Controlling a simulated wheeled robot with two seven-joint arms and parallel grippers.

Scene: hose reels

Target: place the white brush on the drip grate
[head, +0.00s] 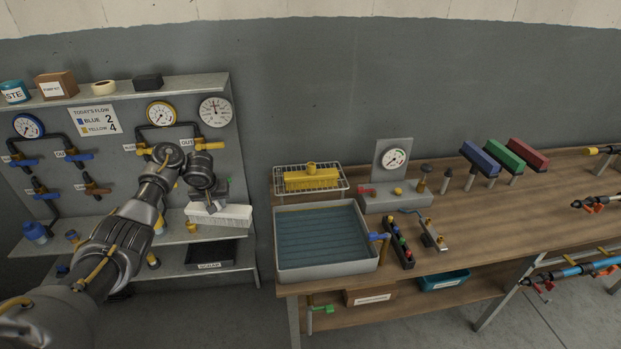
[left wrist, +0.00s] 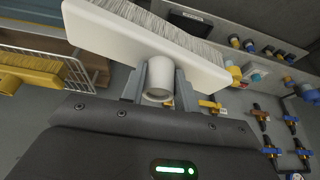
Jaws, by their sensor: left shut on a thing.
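My left gripper (head: 213,196) is shut on the white brush (head: 222,215), in front of the valve panel at the left. In the left wrist view its jaws (left wrist: 159,86) grip the round white socket on the back of the brush (left wrist: 140,42). The bristles point away from the jaws. The drip grate (head: 343,180) is a wire rack at the back left of the wooden bench, to the right of the brush and apart from it. A yellow brush (head: 312,180) lies on the grate. The grate also shows in the left wrist view (left wrist: 88,75). My right gripper is out of view.
A grey water basin (head: 326,270) stands in front of the grate. A pressure gauge stand (head: 393,160) is right of it. Blue (head: 480,158), green (head: 505,154) and red (head: 528,153) brushes stand farther right. A grey shelf (head: 90,225) lies below the panel.

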